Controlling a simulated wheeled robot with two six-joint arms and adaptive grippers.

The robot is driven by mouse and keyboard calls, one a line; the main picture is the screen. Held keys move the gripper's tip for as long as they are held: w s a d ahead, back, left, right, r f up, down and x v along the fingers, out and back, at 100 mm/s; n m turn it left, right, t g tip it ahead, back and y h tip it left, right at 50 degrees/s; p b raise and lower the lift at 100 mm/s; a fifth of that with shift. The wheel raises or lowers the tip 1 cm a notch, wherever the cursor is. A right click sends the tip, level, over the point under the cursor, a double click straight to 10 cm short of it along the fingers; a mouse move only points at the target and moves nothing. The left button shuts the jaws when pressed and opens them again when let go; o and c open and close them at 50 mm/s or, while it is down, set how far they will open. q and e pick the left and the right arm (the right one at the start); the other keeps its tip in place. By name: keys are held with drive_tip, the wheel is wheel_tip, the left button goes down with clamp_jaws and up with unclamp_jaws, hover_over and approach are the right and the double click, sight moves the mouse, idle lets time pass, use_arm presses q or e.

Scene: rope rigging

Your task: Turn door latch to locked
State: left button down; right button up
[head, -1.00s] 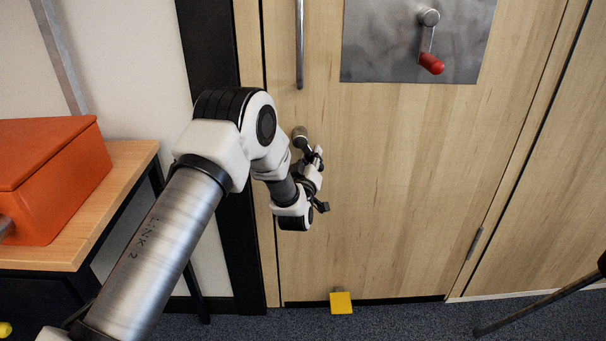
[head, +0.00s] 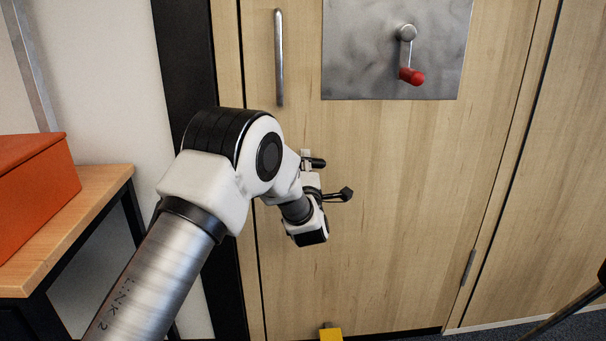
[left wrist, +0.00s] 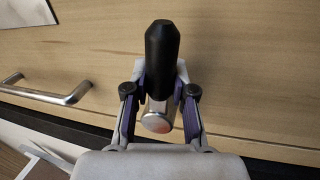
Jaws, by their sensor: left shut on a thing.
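The door latch is a small lever with a metal hub and a black grip (head: 316,162), mounted on the wooden door (head: 390,220) below the bar handle. Its grip points right, about level, in the head view. In the left wrist view the black grip (left wrist: 163,58) stands between the two fingers of my left gripper (left wrist: 161,92), with the round metal end below it. My left gripper is shut on the latch. In the head view its body hangs just below the latch, and my wrist partly hides the contact. My right gripper is not seen.
A metal plate (head: 393,75) with a red-knobbed crank (head: 411,76) is on the upper door. A vertical bar handle (head: 279,58) is above the latch. An orange box (head: 35,185) sits on a wooden table (head: 95,205) at left. A yellow block (head: 330,335) is low by the door.

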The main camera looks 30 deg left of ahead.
use_arm(q)
drive_tip(key=shift+r+n+y+b, duration=0.3)
drive_tip(key=shift+n+y+b, duration=0.1)
drive_tip(key=shift+n, duration=0.6)
drive_tip(key=c, duration=0.9)
unclamp_jaws()
drive_tip(key=shift+c, duration=0.2)
drive_tip(key=v, duration=1.2)
drive_tip(key=shift+r, duration=0.25)
drive_tip(key=shift+f, duration=0.1)
